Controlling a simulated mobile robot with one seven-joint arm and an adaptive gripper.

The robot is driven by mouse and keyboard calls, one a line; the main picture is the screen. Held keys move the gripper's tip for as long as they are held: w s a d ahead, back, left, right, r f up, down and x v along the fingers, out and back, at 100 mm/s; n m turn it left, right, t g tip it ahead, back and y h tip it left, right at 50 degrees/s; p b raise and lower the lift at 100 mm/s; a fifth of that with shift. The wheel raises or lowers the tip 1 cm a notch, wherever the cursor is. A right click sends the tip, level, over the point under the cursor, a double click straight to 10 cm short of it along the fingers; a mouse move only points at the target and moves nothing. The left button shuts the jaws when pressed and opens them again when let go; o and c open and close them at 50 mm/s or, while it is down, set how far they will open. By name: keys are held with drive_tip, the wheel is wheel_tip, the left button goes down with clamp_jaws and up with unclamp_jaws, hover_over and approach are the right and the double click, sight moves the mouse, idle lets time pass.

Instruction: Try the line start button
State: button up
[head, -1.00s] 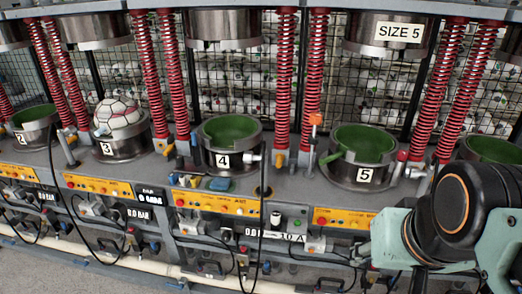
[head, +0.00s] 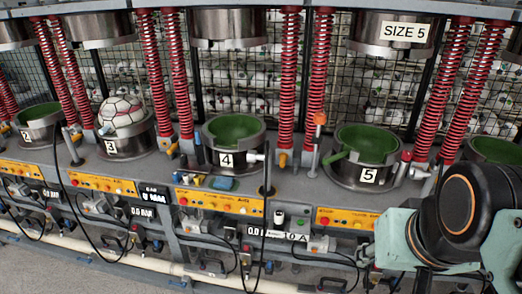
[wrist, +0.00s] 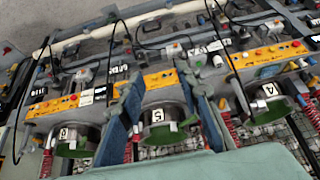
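No label reading line start is legible, so I cannot tell which button it is. Orange control panels with small coloured buttons run below the presses. The panel under press 4 (head: 220,203) and the panel under press 5 (head: 345,219) show in the head view. A small green button (head: 300,223) sits on the grey front between them. In the wrist view, tilted and upside down, the press 5 panel (wrist: 160,80) lies beyond my gripper (wrist: 158,76). Its two blue-grey fingers are spread apart with nothing between them. In the head view only my arm shows, at the lower right; the gripper is hidden.
Green-lined press bowls stand along the grey bench, with press 4 (head: 234,130) and press 5 (head: 365,145) nearest. A ball (head: 121,111) sits in press 3. Red springs (head: 289,80) rise between bowls. Black cables (head: 266,200) and a pale pipe (head: 130,262) run along the front.

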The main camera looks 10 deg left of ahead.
clamp_jaws()
idle(1.2)
